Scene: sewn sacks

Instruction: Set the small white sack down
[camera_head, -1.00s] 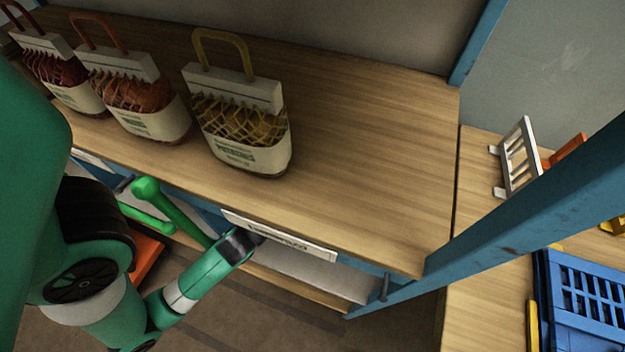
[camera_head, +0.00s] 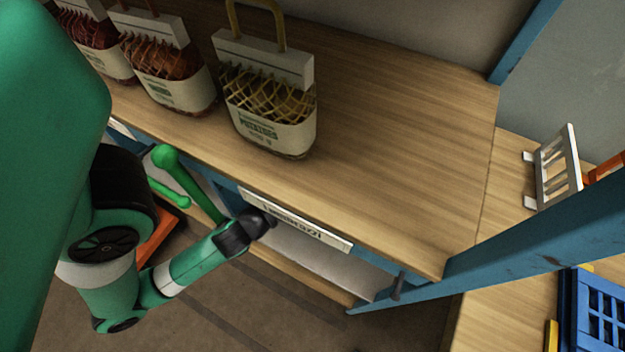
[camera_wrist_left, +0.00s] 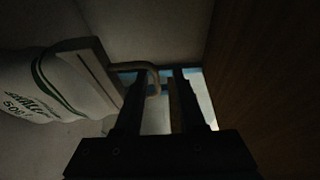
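A small white sack (camera_wrist_left: 62,85) with green print lies at the left of the left wrist view. A pale handle loop (camera_wrist_left: 152,76) extends from its flat top edge. My left gripper (camera_wrist_left: 158,78) has its two dark fingers apart, with the loop's bend between them. The sack's body is beside the left finger. I cannot tell whether the sack rests on a surface. In the head view my left arm reaches to the front edge of the shelf unit, and its fingers and this sack are hidden below the upper board. My right gripper is not in view.
Several net-fronted bags stand on the upper board (camera_head: 400,150), including a yellow-handled one (camera_head: 268,120). A label strip (camera_head: 296,219) runs along its edge. A blue post (camera_head: 540,225), a white rack (camera_head: 556,170) and a blue crate (camera_head: 598,310) are at the right. The board's right part is clear.

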